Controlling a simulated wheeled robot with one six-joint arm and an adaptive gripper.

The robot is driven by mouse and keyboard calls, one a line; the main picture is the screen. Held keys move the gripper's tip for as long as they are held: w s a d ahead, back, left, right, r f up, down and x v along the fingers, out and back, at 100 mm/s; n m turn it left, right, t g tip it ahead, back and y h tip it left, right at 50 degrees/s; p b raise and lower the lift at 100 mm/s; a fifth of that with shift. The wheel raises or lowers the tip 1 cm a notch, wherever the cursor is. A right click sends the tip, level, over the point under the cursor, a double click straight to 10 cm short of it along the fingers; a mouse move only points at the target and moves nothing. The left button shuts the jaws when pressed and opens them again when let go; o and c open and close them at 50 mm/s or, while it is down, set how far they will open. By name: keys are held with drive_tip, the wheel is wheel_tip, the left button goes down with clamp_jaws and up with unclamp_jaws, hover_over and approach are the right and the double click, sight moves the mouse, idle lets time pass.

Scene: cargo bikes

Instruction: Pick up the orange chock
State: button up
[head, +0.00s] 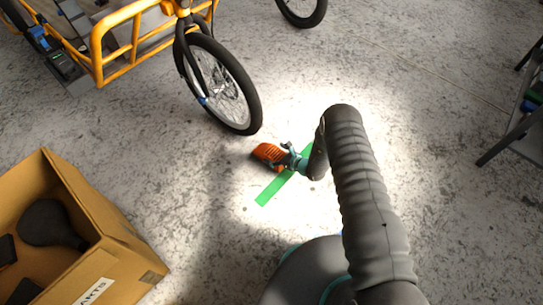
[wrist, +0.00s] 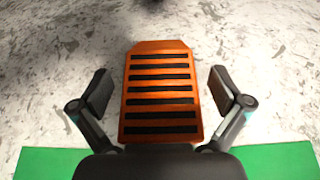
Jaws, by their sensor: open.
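The orange chock (head: 268,153) lies on the concrete floor just in front of the cargo bike's front wheel, at the end of my arm. In the wrist view the orange chock (wrist: 160,92), with black ribs across its top, sits between the two fingers of my gripper (wrist: 162,92). The fingers stand open on either side, with a gap of floor showing at each side. In the head view my gripper (head: 287,158) is partly hidden by my own arm. The chock's near end is hidden behind the gripper body in the wrist view.
A green floor strip (head: 272,190) runs beneath my gripper. The yellow cargo bike's front wheel (head: 228,88) stands close behind the chock. A cardboard box (head: 125,250) with dark items is at lower left. A dark-legged stand (head: 507,133) is at right. Floor between is clear.

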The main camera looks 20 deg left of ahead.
drive_tip(key=shift+w+a, duration=0.15)
drive_tip(key=shift+a, duration=0.05)
drive_tip(key=c, duration=1.7)
